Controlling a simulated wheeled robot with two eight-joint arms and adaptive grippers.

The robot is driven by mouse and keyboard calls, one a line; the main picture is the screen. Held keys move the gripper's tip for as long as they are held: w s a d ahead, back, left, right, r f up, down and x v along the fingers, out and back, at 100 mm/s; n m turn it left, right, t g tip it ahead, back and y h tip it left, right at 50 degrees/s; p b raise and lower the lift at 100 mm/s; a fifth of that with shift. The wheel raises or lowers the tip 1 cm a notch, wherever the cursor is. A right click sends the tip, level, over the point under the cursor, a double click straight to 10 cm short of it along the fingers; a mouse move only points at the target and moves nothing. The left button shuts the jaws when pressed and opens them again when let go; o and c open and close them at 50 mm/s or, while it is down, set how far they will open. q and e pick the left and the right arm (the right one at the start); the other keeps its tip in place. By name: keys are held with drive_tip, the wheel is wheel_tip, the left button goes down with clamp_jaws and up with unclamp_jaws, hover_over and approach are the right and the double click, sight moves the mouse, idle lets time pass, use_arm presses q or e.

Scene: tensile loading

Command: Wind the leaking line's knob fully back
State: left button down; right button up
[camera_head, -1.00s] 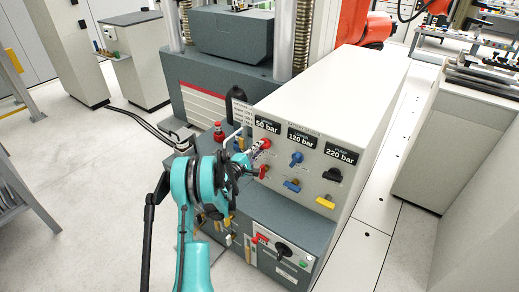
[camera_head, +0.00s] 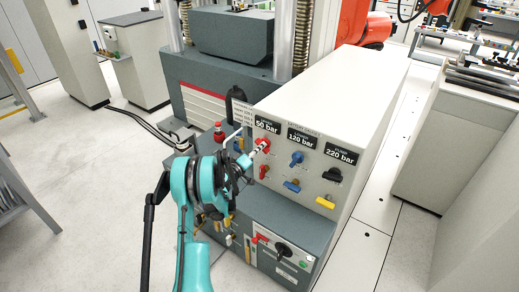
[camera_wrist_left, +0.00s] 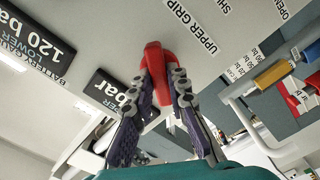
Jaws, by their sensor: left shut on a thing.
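The cabinet's (camera_head: 335,98) front has three labelled lines, the leftmost under a 50 bar plate (camera_head: 267,124). Below that plate is a red knob (camera_head: 263,144). My left gripper (camera_head: 256,151) is at this knob, its arm coming from the lower left. In the left wrist view its two fingers (camera_wrist_left: 164,84) are shut on the red knob (camera_wrist_left: 154,58), one on each side. A blue knob (camera_head: 297,158) is under the 120 bar plate and a black knob (camera_head: 332,175) under the 220 bar plate. No leak is visible in these frames. My right gripper is out of view.
Below the knobs are a red lever (camera_head: 264,171), a blue lever (camera_head: 292,186) and a yellow lever (camera_head: 325,203). A dark lower panel (camera_head: 285,250) juts out beneath. A white pipe handle (camera_wrist_left: 240,105) is near the fingers. Open floor lies to the left.

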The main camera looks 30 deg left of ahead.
use_arm(q)
drive_tip(key=m, duration=1.1)
drive_tip(key=shift+d, duration=0.1)
drive_tip(key=shift+f, duration=0.1)
idle(0.4)
drive_tip(key=c, duration=1.5)
unclamp_jaws()
drive_tip(key=s, duration=0.8)
drive_tip(key=s+a, duration=0.1)
drive_tip(key=s, duration=0.3)
